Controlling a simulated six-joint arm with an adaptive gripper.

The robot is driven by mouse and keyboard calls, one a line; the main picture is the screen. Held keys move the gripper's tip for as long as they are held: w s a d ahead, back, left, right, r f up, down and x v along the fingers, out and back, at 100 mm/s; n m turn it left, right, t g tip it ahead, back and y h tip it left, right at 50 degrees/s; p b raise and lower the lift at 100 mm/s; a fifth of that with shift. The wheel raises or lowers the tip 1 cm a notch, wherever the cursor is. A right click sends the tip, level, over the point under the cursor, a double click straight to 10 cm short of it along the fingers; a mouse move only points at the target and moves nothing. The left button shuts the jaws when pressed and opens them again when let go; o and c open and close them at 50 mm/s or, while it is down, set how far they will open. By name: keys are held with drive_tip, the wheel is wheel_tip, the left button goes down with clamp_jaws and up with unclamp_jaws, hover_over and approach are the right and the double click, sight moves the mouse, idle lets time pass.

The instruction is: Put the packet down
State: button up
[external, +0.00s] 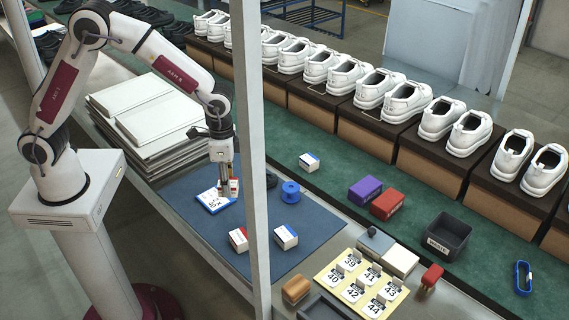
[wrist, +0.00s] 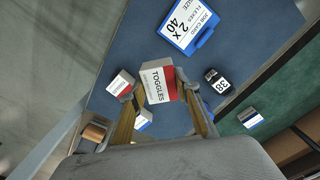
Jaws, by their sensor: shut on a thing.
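My gripper (external: 226,190) is shut on a white and red packet (wrist: 158,84) labelled TOGGLES. The packet (external: 234,187) also shows at the fingertips in the external view, over the blue mat (external: 203,228) and beside the job card. Whether it touches the mat cannot be told. The job card (external: 212,201) has a blue frame and reads 2 x, size 40 in the wrist view (wrist: 188,26). A second red and white packet (external: 238,240) and a blue and white packet (external: 285,238) sit on the mat, nearer the front.
A blue spool (external: 290,192) and a dark tag marked 38 (wrist: 219,82) lie right of my gripper. Stacked white boxes (external: 150,120) stand behind left. A pale post (external: 252,130) crosses the external view. Number cards (external: 360,283) lie front right. The mat's front left is clear.

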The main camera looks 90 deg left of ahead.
hover_over(232, 217)
drive_tip(key=shift+f, duration=3.15)
drive_tip(key=shift+f, duration=1.85)
drive_tip(key=shift+f, duration=0.15)
drive_tip(key=o, duration=1.1)
drive_tip(key=shift+o, duration=0.2)
wheel_tip(232, 217, up, 11)
drive_tip(key=shift+r, duration=0.65)
